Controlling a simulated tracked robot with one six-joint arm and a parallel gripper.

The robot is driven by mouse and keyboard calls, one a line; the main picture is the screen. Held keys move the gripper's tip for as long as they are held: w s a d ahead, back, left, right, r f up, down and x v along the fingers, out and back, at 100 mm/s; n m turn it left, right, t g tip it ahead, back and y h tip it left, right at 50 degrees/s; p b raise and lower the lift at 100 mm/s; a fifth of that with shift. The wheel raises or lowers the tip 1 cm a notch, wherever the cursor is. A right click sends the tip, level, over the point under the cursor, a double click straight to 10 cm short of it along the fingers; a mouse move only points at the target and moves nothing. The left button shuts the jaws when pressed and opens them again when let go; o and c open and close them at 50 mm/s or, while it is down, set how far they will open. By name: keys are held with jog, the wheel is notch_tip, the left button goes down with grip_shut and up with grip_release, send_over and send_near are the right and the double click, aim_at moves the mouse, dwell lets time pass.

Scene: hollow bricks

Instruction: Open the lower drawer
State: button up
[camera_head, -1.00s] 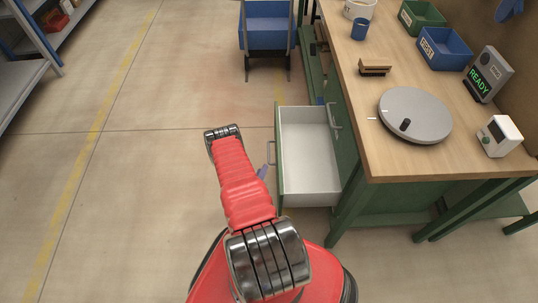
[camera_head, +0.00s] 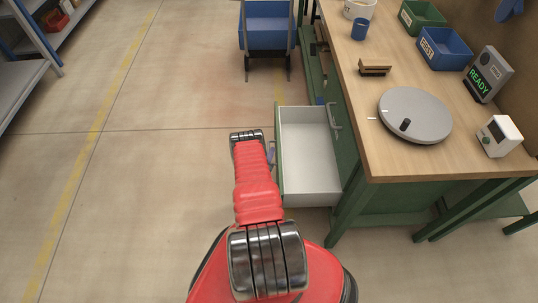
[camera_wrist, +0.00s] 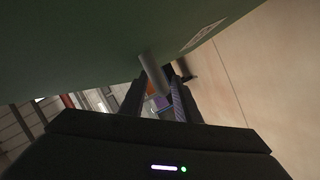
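The lower drawer (camera_head: 310,185) stands pulled out from the green workbench, with its white inside showing in the head view. Its green front (camera_head: 279,170) faces left and fills the upper left of the wrist view (camera_wrist: 90,45). A grey bar handle (camera_wrist: 152,72) on that front reaches between the two dark fingers of my gripper (camera_wrist: 158,88). The gripper looks open around the handle, with a gap beside the bar at the right finger. In the head view, my red arm hides most of the gripper. Another drawer handle (camera_head: 335,115) shows on the closed bench face above.
The wooden bench top (camera_head: 400,165) holds a grey turntable (camera_head: 415,115), a small white device (camera_head: 498,136), a READY display (camera_head: 487,74) and bins. A blue bin on a stand (camera_head: 266,28) is at the back. The floor left of the drawer is clear.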

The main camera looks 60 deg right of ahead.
jog(key=shift+d+f, duration=0.1)
jog(key=shift+d, duration=0.25)
grip_shut()
jog(key=shift+w, duration=0.1)
dwell(0.5)
